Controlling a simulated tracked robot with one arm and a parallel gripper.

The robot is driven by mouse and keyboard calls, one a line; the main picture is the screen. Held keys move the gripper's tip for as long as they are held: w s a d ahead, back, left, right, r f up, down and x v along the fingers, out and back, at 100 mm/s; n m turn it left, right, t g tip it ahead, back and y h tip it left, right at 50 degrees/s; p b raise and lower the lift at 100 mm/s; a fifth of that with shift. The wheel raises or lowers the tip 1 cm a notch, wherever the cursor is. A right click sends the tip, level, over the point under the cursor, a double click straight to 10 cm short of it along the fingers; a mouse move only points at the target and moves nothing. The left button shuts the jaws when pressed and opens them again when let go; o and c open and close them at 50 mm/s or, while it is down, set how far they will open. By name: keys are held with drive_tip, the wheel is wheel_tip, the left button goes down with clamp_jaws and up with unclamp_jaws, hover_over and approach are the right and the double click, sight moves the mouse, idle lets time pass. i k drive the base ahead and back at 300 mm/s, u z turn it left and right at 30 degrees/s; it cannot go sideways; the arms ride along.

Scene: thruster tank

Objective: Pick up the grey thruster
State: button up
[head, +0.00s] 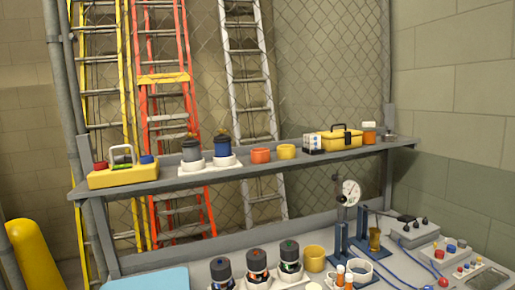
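Two small upright units with dark tops stand on white round bases on the grey upper shelf. The left one (191,151) has a grey body, and the right one (222,147) looks blue. Three more upright units with dark grey caps stand on the lower bench: a left one (221,270), a middle one (257,262) and a right one (289,252). They have dark bodies and whitish bases. I cannot tell for certain which of these is the grey thruster. My gripper is not in view.
The grey upper shelf (160,183) also holds a yellow carrier (110,180), orange and yellow cups and a yellow toolbox (338,140). The bench has a pressure gauge (351,192) on a stand, blue uprights, a control box and cables. Chain-link fence and ladders stand behind.

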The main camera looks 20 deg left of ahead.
sight(191, 146)
drive_tip(key=z, duration=0.05)
drive_tip(key=i, duration=1.45)
drive_tip(key=u, duration=0.95)
drive_tip(key=i, duration=0.5)
drive_tip(key=u, duration=0.2)
drive_tip(key=k, duration=0.9)
drive_tip(key=u, duration=0.15)
drive_tip(key=i, duration=0.9)
drive_tip(key=z, duration=0.05)
